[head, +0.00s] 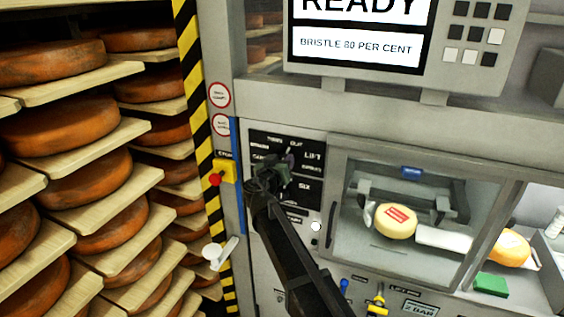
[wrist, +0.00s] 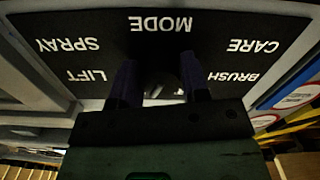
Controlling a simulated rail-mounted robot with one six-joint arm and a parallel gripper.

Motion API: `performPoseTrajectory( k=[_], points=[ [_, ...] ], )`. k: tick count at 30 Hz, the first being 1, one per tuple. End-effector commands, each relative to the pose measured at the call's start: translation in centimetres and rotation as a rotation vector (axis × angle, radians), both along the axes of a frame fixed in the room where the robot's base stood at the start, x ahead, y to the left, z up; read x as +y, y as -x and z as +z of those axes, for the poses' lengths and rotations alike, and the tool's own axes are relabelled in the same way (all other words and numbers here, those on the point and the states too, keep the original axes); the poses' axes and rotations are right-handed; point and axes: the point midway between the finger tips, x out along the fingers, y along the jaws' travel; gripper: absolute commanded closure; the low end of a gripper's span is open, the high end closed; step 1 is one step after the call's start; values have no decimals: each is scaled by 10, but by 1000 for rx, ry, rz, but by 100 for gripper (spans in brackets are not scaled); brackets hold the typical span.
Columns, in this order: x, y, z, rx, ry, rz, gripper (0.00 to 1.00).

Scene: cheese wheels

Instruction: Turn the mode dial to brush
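The mode dial (wrist: 162,84) shows as a dark round shape low on a black panel in the wrist view. The white labels MODE, CARE, BRUSH (wrist: 234,77), SPRAY and LIFT appear upside down around it. My gripper (wrist: 160,82) is at the dial, its two dark fingers apart, one on each side. I cannot tell whether they touch it. In the head view my gripper (head: 277,174) is in front of the black panel (head: 312,172) and hides much of it, including the dial. Which label the dial points to cannot be made out.
A screen (head: 356,48) above reads READY and BRISTLE 80 PER CENT. A red button on a yellow box (head: 225,172) is left of the panel. A glass-fronted chamber (head: 400,210) with a cheese is to the right. Shelves of cheese wheels (head: 75,130) fill the left.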

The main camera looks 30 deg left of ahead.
Motion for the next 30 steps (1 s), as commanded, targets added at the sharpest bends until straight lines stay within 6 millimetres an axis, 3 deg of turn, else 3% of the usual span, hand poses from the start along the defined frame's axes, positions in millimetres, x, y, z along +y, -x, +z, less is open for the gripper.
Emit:
performPoseTrajectory(
  k=[1, 5, 17, 30],
  points=[
    [0, 0, 0, 0, 0, 0, 66],
    [0, 0, 0, 0, 0, 0, 85],
    [0, 0, 0, -11, 67, 0, 85],
    [0, 0, 0, -65, 402, 0, 85]
  ],
)
